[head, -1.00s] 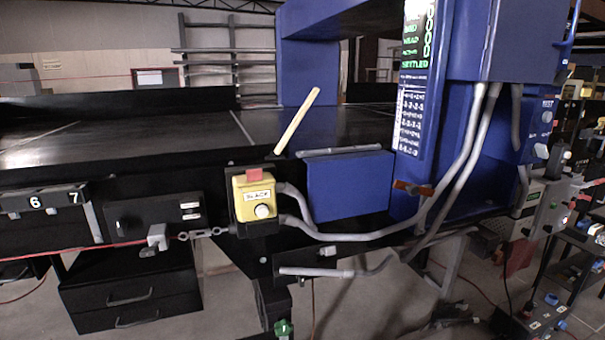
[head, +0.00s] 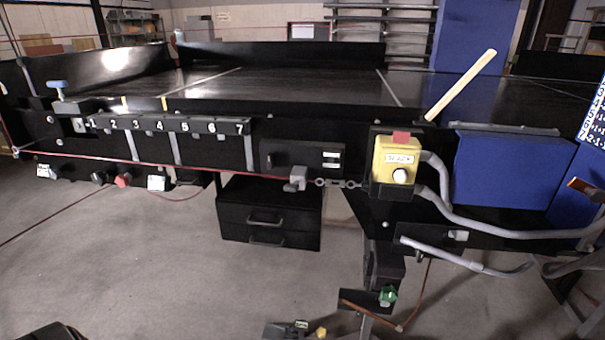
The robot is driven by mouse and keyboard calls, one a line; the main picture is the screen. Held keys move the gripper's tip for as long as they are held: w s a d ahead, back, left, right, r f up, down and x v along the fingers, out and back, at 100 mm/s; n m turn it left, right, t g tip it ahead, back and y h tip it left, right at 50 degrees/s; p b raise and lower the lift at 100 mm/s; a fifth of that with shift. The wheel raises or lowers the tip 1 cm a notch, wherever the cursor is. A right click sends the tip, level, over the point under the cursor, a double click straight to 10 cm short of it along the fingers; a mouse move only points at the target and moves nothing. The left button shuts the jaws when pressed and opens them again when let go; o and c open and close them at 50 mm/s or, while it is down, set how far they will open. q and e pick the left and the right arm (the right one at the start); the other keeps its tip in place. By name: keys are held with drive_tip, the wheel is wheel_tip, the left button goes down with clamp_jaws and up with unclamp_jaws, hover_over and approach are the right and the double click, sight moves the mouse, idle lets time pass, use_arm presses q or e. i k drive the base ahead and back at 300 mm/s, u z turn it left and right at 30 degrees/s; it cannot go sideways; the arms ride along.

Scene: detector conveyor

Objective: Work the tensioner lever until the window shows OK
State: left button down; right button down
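A yellow switch box (head: 396,160) hangs on the front of the black conveyor. Its white window (head: 399,159) reads SLACK, with a red tab above and a round white button below. A chain link and turnbuckle (head: 338,183) join its left side to a grey clamp-like piece (head: 297,180) and a thin red cord (head: 215,167) running left. A blue-handled part (head: 62,88) sits at the conveyor's left end. I cannot tell for certain which part is the tensioner lever. Neither of my grippers shows.
A numbered rail, 1 to 7 (head: 165,125), runs along the conveyor front. A blue panel (head: 510,170) and grey conduits (head: 500,232) stand right. Black drawers (head: 268,215) are below.

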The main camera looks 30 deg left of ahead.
sight(294, 187)
drive_tip(key=z, duration=1.7)
drive_tip(key=k, duration=0.75)
drive_tip(key=u, duration=1.15)
drive_tip(key=i, duration=0.5)
drive_tip(key=u, duration=0.05)
